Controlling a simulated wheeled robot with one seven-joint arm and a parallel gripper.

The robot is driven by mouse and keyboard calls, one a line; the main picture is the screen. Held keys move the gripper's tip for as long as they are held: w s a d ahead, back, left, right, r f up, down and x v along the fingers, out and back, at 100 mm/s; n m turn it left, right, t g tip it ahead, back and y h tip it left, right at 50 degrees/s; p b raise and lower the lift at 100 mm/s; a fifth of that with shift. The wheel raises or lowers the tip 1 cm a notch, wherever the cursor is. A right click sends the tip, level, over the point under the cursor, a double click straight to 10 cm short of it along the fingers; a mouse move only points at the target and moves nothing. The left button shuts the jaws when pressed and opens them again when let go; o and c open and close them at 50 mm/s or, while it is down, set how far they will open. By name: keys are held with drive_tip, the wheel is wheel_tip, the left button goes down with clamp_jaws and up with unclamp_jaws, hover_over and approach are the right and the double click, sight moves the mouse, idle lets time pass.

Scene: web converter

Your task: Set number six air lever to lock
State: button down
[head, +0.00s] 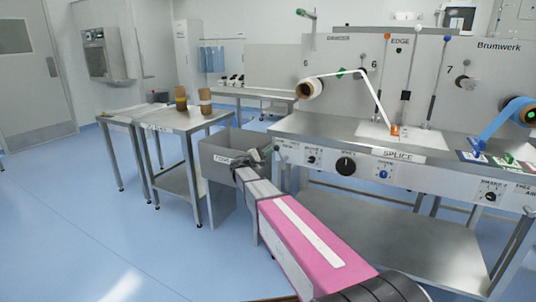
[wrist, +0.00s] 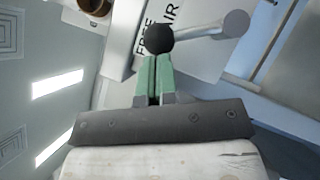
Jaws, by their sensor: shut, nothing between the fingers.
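The air lever shows in the wrist view as a grey arm (wrist: 203,29) running from a round grey pivot (wrist: 236,22) left to a black ball knob (wrist: 159,39). The panel beside it reads "FREE" (wrist: 146,36) near the knob and "AIR" (wrist: 171,16); no "LOCK" word is readable. My gripper (wrist: 154,62) has green fingers shut together with nothing between them. Their tips are right at the knob in the picture; I cannot tell whether they touch it. In the head view my gripper (head: 267,152) is at the left end of the machine's front panel, and the lever is too small to make out.
A grey bin (head: 216,157) stands just left of my gripper. The front panel (head: 327,159) carries several knobs. A steel table (head: 178,123) stands further left; the blue floor before it is clear.

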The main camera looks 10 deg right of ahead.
sight(276, 147)
drive_tip(key=m, duration=0.1)
drive_tip(key=s+d+r+m+g+y, duration=0.1)
drive_tip(key=r+m, duration=0.1)
drive_tip(key=m, duration=0.1)
drive_tip(key=shift+s+d+r+g+y, duration=0.15)
drive_tip(key=shift+d+g+y, duration=0.15)
drive_tip(key=shift+g+y, duration=0.1)
drive_tip(key=shift+s+d+r+m+g+y, duration=0.25)
drive_tip(key=shift+d+m+y, duration=0.1)
drive_tip(key=shift+m, duration=0.25)
drive_tip(key=shift+s+d+r+m+g+y, duration=0.15)
drive_tip(key=shift+s+d+r+m+y, duration=0.15)
drive_tip(key=shift+m, duration=0.3)
drive_tip(key=shift+s+d+r+m+y, duration=0.1)
drive_tip(key=shift+s+d+m+y, duration=0.55)
drive_tip(key=shift+d+m+y, duration=0.4)
drive_tip(key=shift+s+d+r+m+y, duration=0.1)
drive_tip(key=shift+s+d+m+y, duration=0.55)
drive_tip(key=shift+d+m+y, duration=0.45)
drive_tip(key=shift+a+f+m, duration=0.1)
drive_tip(key=shift+a+m, duration=0.1)
drive_tip(key=shift+m, duration=0.05)
